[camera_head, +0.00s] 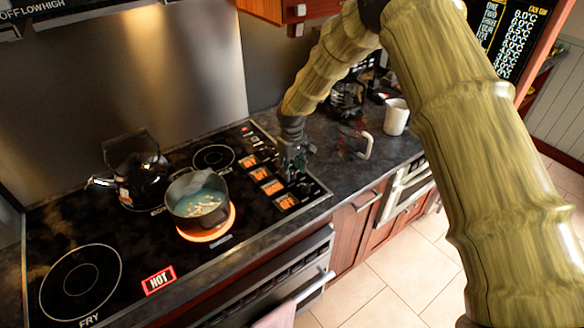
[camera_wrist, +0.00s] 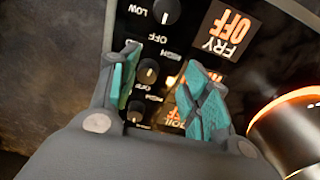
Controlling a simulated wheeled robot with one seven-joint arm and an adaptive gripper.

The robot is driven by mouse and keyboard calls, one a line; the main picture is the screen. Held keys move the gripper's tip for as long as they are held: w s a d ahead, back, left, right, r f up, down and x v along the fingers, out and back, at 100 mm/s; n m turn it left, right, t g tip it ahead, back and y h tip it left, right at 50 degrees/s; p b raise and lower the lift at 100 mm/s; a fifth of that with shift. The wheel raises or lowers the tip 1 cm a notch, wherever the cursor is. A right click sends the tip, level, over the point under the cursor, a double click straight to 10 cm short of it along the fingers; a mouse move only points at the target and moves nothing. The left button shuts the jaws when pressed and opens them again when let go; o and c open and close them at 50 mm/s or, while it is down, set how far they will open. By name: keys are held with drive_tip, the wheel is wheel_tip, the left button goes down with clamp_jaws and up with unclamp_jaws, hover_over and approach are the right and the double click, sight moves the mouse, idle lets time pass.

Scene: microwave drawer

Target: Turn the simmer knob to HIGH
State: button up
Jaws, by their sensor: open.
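The stove's control panel (camera_wrist: 185,45) fills the upper middle of the wrist view, with a column of black knobs. My gripper (camera_wrist: 162,62) is open over it, one teal finger on each side of a middle knob (camera_wrist: 148,72). I cannot tell whether the fingers touch it. Another knob (camera_wrist: 165,11), marked LOW and OFF, is above, next to the FRY OFF label (camera_wrist: 228,28). A further knob (camera_wrist: 135,114) is below. The right finger hides the label beside the middle knob, so I cannot read which one is simmer. In the head view my gripper (camera_head: 292,158) is over the panel's right side.
A pot (camera_head: 196,199) stands on a glowing orange burner left of the panel; its side also shows in the wrist view (camera_wrist: 292,138). A black kettle (camera_head: 140,178) is behind it. A HOT sign (camera_head: 159,281) is lit. A white mug (camera_head: 396,117) stands on the right counter.

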sight(292, 173)
drive_tip(key=w+f, duration=0.1)
drive_tip(key=f, duration=0.1)
drive_tip(key=w+f, duration=0.1)
drive_tip(key=w, duration=0.1)
drive_tip(key=shift+f, duration=0.4)
drive_tip(key=shift+w+f, duration=0.1)
drive_tip(key=shift+w, duration=0.25)
drive_tip(key=shift+s+r, duration=0.3)
drive_tip(key=shift+s, duration=0.15)
drive_tip(key=shift+c, duration=0.4)
drive_tip(key=shift+s+r, duration=0.5)
drive_tip(key=shift+s, duration=0.2)
drive_tip(key=c, duration=0.6)
drive_tip(key=shift+r, duration=0.1)
drive_tip(key=c, duration=0.3)
drive_tip(key=shift+w+a+f, duration=0.2)
drive_tip(key=shift+w+f, duration=0.2)
drive_tip(key=shift+f, duration=0.15)
drive_tip(key=shift+c, duration=0.3)
drive_tip(key=shift+d, duration=0.1)
